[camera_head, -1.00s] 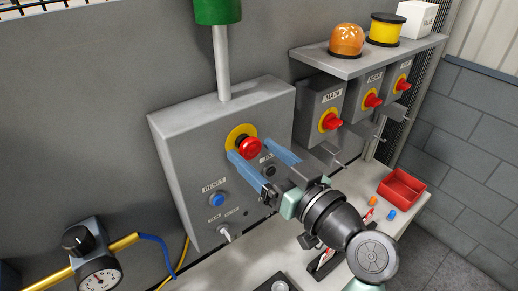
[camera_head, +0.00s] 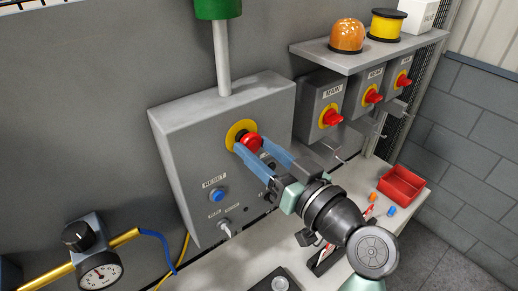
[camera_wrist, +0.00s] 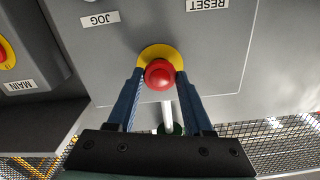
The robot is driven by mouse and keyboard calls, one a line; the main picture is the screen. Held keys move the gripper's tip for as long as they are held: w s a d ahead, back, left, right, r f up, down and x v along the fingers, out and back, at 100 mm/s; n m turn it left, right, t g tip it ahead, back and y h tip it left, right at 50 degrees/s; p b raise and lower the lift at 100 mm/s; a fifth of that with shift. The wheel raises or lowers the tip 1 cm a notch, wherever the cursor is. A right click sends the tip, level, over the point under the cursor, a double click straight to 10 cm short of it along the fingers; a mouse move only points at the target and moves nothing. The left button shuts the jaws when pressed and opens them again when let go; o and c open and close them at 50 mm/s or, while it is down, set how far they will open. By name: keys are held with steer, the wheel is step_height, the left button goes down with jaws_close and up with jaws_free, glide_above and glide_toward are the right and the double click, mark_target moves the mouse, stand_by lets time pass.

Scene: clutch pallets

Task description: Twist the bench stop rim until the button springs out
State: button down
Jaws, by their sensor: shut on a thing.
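The bench stop is a red mushroom button (camera_head: 253,141) on a yellow round collar (camera_head: 234,130), on the front of a grey wall box (camera_head: 190,132). My gripper (camera_head: 254,148) reaches it from the lower right, with one blue finger on each side of the red rim. In the wrist view my gripper (camera_wrist: 160,78) has its fingertips against the left and right sides of the red button (camera_wrist: 159,74), with the yellow collar (camera_wrist: 158,52) behind. It is shut on the button. Whether the button is pressed in or out I cannot tell.
A blue RESET button (camera_head: 217,195) and a key switch (camera_head: 225,229) are lower on the box. Red rotary switches (camera_head: 331,117) stand to the right under a shelf (camera_head: 375,54). A red tray (camera_head: 401,186) is on the bench at right. A gauge (camera_head: 100,272) is at lower left.

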steer(key=m, duration=0.5)
steer(key=shift+m+p, duration=0.45)
steer(key=shift+m, duration=0.35)
steer(key=shift+c, duration=1.4)
jaws_free()
